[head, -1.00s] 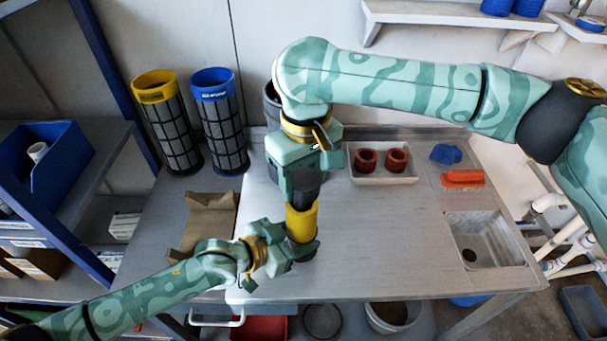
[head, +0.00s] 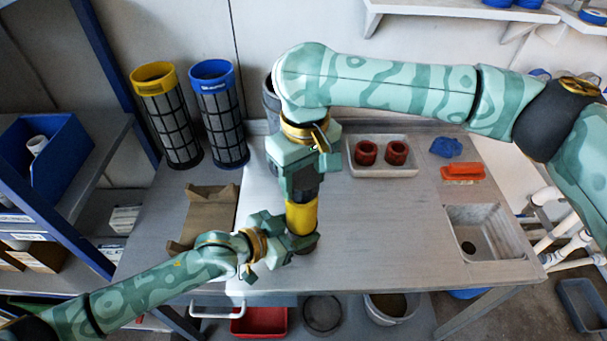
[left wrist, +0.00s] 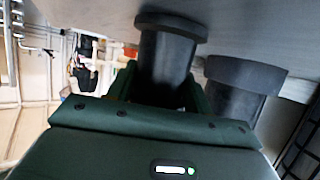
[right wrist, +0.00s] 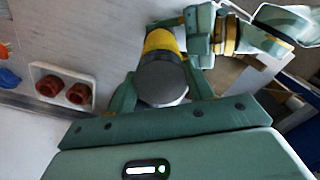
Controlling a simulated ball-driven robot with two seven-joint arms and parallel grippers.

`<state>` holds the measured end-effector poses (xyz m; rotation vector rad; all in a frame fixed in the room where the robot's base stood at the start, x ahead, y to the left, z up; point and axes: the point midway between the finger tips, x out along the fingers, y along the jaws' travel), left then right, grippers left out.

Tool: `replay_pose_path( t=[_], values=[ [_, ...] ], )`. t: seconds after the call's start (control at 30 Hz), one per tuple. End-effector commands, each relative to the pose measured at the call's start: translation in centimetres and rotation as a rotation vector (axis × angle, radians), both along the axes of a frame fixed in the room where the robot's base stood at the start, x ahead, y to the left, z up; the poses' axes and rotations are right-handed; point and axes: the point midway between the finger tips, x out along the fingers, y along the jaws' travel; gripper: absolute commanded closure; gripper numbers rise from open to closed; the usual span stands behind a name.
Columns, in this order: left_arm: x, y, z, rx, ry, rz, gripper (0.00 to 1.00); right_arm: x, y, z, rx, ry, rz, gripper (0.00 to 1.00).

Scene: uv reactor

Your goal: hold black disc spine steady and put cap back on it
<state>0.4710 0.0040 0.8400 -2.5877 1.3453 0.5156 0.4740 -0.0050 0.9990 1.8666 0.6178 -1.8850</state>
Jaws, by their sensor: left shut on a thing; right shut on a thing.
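The black disc spine stands upright on the grey table; its dark flanged lower part shows in the left wrist view (left wrist: 166,55), between the fingers of my left gripper (head: 290,243). In the head view only a little black shows at its foot, under a yellow cylindrical section (head: 301,214). My right gripper (head: 302,190) comes down from above and is shut on the cap, whose dark round end (right wrist: 162,84) shows between its fingers in the right wrist view. The cap and yellow section look in line; I cannot tell whether the cap is fully seated.
Yellow-rimmed (head: 168,118) and blue-rimmed (head: 220,115) mesh cylinders stand at the back left. A brown cradle (head: 205,216) lies left of the spine. A white tray (head: 382,172) with red rings, an orange brush (head: 462,172) and a sink (head: 487,232) are to the right. The table's middle right is clear.

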Motion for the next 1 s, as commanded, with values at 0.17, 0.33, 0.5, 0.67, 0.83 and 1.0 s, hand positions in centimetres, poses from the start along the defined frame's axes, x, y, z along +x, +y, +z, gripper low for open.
replay_pose_path(
  t=[0.17,0.33,0.5,0.67,0.83,1.0],
  values=[
    [0.0,0.0,0.1,-0.002,-0.002,0.000,0.90,0.0,0.0,0.0,0.000,0.000,0.000,0.70],
    [0.0,0.0,0.1,-0.002,-0.002,0.000,0.90,0.0,0.0,-0.4,0.000,0.000,0.000,0.70],
    [0.0,0.0,0.1,-0.002,-0.002,0.000,0.90,0.0,0.0,-0.7,-0.001,-0.001,0.000,0.70],
    [0.0,0.0,0.1,-0.002,-0.002,0.000,0.90,0.0,0.0,-1.0,0.000,0.000,-0.001,0.70],
    [0.0,0.0,0.1,-0.002,-0.002,0.000,1.00,0.0,0.0,-1.1,-0.001,-0.001,-0.027,0.70],
    [0.0,0.0,0.1,-0.002,-0.001,0.000,1.00,0.0,0.1,-1.0,-0.008,0.003,-0.390,0.70]
  ],
)
